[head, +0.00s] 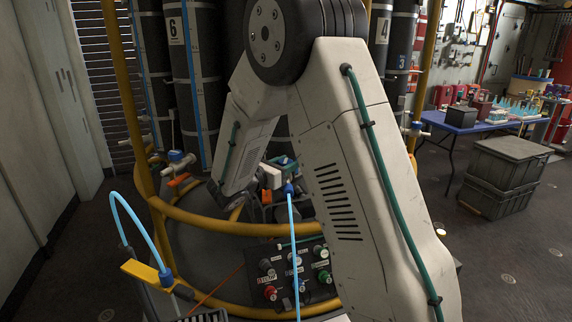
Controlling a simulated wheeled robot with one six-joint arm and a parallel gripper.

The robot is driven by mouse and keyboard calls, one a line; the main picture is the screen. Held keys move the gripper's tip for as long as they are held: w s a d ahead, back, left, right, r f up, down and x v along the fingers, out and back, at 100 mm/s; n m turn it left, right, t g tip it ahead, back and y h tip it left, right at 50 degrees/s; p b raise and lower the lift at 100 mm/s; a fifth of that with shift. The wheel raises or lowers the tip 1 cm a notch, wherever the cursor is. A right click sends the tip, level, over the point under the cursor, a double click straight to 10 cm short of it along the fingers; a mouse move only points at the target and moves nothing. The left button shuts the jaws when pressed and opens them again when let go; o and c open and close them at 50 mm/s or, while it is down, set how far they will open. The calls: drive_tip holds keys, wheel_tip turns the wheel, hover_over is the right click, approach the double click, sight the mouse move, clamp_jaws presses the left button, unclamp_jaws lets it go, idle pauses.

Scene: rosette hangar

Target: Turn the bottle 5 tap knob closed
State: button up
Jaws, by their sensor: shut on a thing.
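My gripper (276,196) is low at the rack, beyond my bent forearm, and is partly hidden by my arm. It is shut at a small orange piece (266,197), which looks like the bottle 5 tap knob. The fingertips are too small and dark to show the exact hold or how far the knob is turned. Bottle 5 itself and its number are mostly hidden behind my arm. The dark bottle marked 6 (178,75) stands to the left and the one marked 4 (382,28) to the right.
Yellow rails (215,222) ring the bottles. A tap with an orange handle (178,181) sits by bottle 6. A black panel with coloured knobs (296,272) is below. A blue table (462,128) and grey crates (503,170) stand right. The floor at right front is clear.

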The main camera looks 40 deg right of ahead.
drive_tip(key=shift+g, duration=0.3)
drive_tip(key=m+g, duration=0.2)
drive_tip(key=g, duration=0.2)
drive_tip(key=m+g, duration=0.3)
drive_tip(key=shift+g, duration=0.4)
drive_tip(key=shift+m+g+y, duration=1.3)
drive_tip(key=shift+m+g, duration=0.6)
drive_tip(key=shift+g, duration=0.8)
drive_tip(key=o, duration=1)
